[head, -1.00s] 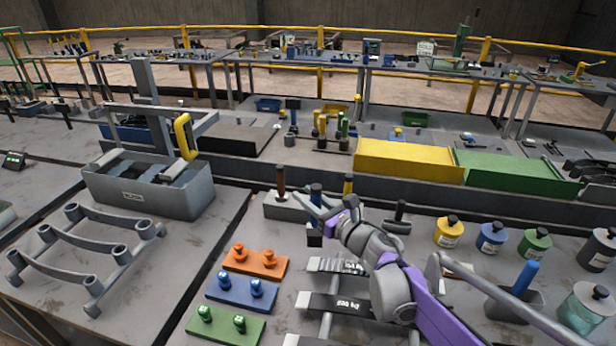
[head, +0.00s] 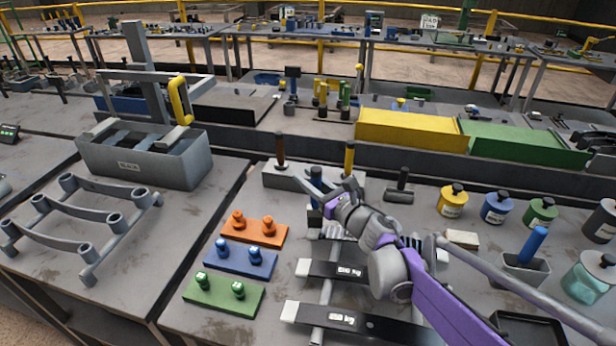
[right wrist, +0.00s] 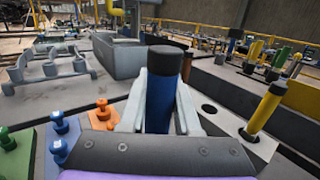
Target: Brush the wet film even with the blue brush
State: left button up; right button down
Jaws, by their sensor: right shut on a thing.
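My right gripper (head: 316,190) is shut on the blue brush (head: 316,177), which has a blue handle and dark lower end. It holds the brush near upright in front of the grey holder block (head: 285,181). The right wrist view shows the blue handle (right wrist: 160,105) with its black top between the fingers. Two dark flat strips with white labels, a farther one (head: 322,270) and a nearer one (head: 305,314), lie on grey rails nearby. My arm hides part of them. I cannot make out a wet film. My left gripper is not in view.
A brown-handled tool (head: 280,150) and a yellow-handled tool (head: 349,158) stand in the block. Orange (head: 265,234), blue (head: 232,262) and green (head: 215,295) knobbed plates lie left of the strips. Jars and a grey cup (head: 522,270) with a blue handle stand right.

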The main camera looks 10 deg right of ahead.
jog(key=shift+f+b, duration=0.45)
jog(key=shift+f, duration=0.35)
dwell(0.5)
jog(key=shift+d, duration=0.1)
